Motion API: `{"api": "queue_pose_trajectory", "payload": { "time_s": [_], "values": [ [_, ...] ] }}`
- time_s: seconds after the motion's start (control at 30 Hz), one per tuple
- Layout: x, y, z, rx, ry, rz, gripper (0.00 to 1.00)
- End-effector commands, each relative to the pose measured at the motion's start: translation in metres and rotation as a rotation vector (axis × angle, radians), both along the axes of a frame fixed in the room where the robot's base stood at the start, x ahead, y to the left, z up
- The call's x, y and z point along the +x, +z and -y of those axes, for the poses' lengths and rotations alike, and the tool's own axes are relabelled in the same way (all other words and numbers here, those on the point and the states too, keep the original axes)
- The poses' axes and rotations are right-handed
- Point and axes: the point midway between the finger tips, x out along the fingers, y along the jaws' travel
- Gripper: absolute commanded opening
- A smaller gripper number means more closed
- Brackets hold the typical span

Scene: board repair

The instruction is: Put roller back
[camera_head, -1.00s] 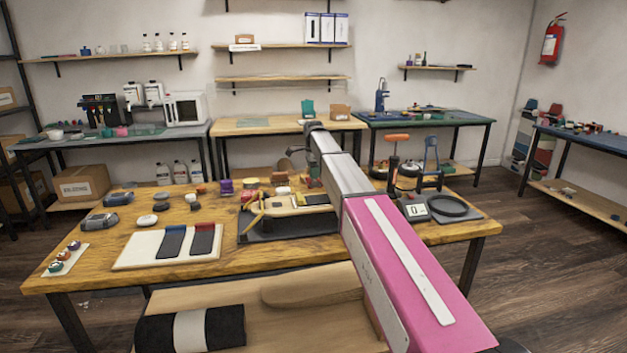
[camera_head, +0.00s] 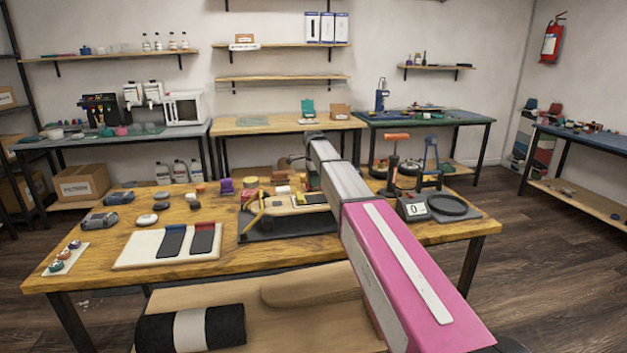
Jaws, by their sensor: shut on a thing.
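My arm reaches from the lower right over the wooden table (camera_head: 110,262), with its far end above the back of the table. A small dark rounded part shows left of the far end; I cannot tell what it is. My gripper is hidden behind the arm, and so is whatever it holds. No roller can be made out for certain. A tool with an orange handle (camera_head: 397,137) and a dark shaft stands upright right of the arm; I cannot tell if it is the roller.
A white panel (camera_head: 140,248) with two dark strips lies further left.

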Motion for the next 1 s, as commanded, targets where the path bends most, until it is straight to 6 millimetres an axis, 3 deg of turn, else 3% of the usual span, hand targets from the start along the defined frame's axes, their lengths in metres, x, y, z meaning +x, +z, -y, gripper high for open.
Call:
{"api": "queue_pose_trajectory", "payload": {
  "time_s": [0.03,0.07,0.1,0.17,0.43,0.57,1.0],
  "values": [
    [-0.001,-0.004,0.000,-0.001,0.000,-0.004,0.00],
    [-0.001,-0.004,0.000,-0.001,0.000,-0.004,0.40],
    [-0.001,-0.005,0.000,-0.001,0.000,-0.005,0.53],
    [-0.001,-0.005,0.000,-0.001,0.000,-0.005,0.63],
    [-0.003,-0.005,0.001,-0.002,0.000,-0.009,0.63],
    [-0.003,0.005,0.001,-0.002,0.000,-0.009,0.63],
    [0.000,0.093,0.000,0.000,0.000,-0.002,0.63]
  ]
}}
